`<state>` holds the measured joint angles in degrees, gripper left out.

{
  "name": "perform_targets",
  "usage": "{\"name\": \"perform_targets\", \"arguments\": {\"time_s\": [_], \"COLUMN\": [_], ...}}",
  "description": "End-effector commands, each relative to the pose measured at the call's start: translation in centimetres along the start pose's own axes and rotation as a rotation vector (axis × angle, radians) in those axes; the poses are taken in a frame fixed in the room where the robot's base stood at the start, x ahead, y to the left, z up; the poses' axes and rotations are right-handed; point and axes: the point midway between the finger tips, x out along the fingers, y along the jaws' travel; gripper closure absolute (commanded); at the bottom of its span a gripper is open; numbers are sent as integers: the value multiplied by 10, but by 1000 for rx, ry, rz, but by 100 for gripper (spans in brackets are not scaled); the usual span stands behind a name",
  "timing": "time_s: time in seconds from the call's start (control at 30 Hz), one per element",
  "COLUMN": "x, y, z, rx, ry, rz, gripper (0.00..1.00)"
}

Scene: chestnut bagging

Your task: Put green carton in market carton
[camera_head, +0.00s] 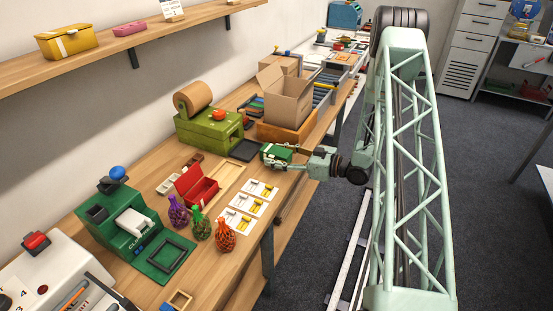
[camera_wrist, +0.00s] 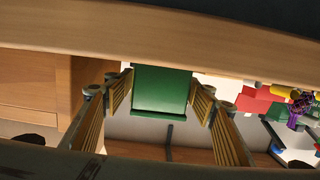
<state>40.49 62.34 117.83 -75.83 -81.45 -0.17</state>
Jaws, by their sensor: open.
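The green carton (camera_head: 277,154) is at the bench's front edge, below the open cardboard box. In the wrist view the green carton (camera_wrist: 161,90) lies between the ribbed fingers. My gripper (camera_head: 268,157) is open around it, reaching in from the right. In the wrist view my gripper (camera_wrist: 162,93) has one finger on each side of the carton, close to its sides; I cannot tell whether they touch. The market carton, an open brown cardboard box (camera_head: 287,103) with raised flaps, stands upright in a wooden tray (camera_head: 283,134), behind and above my gripper.
A green machine with a brown roll (camera_head: 208,122) stands left of the cardboard box. A red box (camera_head: 195,188), purple, green and orange mesh bags (camera_head: 225,235) and white cards (camera_head: 240,222) lie nearer. A wall shelf (camera_head: 110,45) runs above. The floor at right is open.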

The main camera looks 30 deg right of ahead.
Motion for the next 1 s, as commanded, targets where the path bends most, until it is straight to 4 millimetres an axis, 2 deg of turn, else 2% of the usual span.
{"name": "perform_targets", "arguments": {"time_s": [0.13, 0.4, 0.5, 0.77, 0.8, 1.0], "x": [0, 0, 0, 0, 0, -1], "y": [0, 0, 0, 0, 0, 0], "z": [0, 0, 0, 0, -1, -9], "rx": [0, 0, 0, 0, 0, 0], "ry": [0, 0, 0, 0, 0, 0], "rz": [0, 0, 0, 0, 0, 0], "gripper": [49, 73, 79, 79, 92, 92]}}
